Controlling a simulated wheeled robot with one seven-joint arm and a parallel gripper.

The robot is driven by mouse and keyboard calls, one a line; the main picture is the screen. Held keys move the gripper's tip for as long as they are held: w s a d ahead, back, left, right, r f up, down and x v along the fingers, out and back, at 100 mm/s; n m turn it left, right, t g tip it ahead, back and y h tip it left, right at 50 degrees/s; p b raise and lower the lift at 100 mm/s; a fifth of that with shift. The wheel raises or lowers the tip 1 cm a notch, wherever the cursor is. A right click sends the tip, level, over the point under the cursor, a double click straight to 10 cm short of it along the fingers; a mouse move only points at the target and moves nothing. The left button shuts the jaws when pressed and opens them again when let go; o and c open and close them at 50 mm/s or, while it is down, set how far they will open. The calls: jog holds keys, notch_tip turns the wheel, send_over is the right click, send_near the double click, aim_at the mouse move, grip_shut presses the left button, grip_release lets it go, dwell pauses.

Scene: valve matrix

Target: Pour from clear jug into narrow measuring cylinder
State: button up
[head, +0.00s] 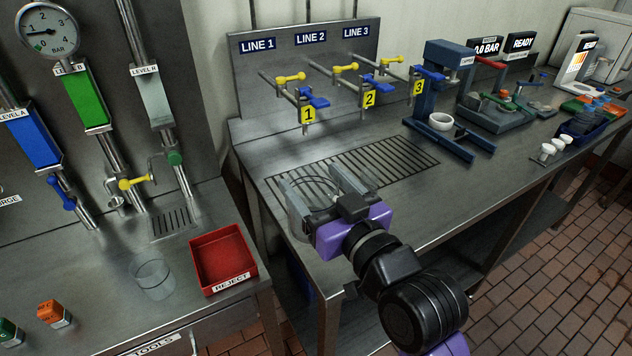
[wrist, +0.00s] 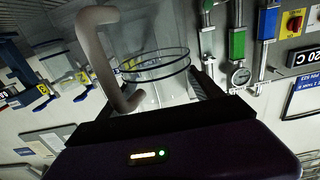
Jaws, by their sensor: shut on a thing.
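My gripper (head: 318,186) is over the grated drain area of the middle bench. It is shut on a clear jug (wrist: 155,68), which shows in the wrist view between the fingers, with a dark-edged rim and a thick grey-beige handle (wrist: 104,60) at its left. In the head view the jug is only a faint clear outline (head: 300,184) at the fingers. I cannot tell its tilt or whether it holds liquid. A wide clear vessel (head: 152,280) stands upright on the left bench, apart from my gripper. I cannot make out a narrow measuring cylinder.
A red reject tray (head: 222,262) sits right of the clear vessel. Yellow and blue valves with numbered tags (head: 369,99) stand behind the drain grating (head: 400,158). A blue press stand (head: 440,110) is to the right. A gap separates the two benches.

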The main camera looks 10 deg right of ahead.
aim_at(336, 176)
jog(key=shift+w+d+r+m+p, duration=0.2)
jog(key=shift+d+r+m+p, duration=0.1)
jog(key=shift+d+m, duration=0.35)
jog(key=shift+w+d+r+m+p, duration=0.2)
jog(key=shift+d+m+p, duration=0.1)
jog(key=shift+d+m, duration=0.3)
jog(key=shift+w+d+r+m+p, duration=0.2)
jog(key=shift+d+m+p, duration=0.1)
jog(key=shift+d+m, duration=0.35)
dwell(2.0)
jog(key=shift+w+d+r+m+p, duration=0.2)
jog(key=shift+d+m+p, duration=0.15)
jog(key=shift+d+m, duration=0.3)
jog(key=shift+w+d+r+m+p, duration=0.2)
jog(key=shift+w+d+m+p, duration=0.1)
jog(key=shift+d+m, duration=0.35)
jog(key=shift+w+d+r+m+p, duration=0.2)
jog(key=shift+d+m+p, duration=0.25)
jog(key=shift+d, duration=0.3)
dwell(2.1)
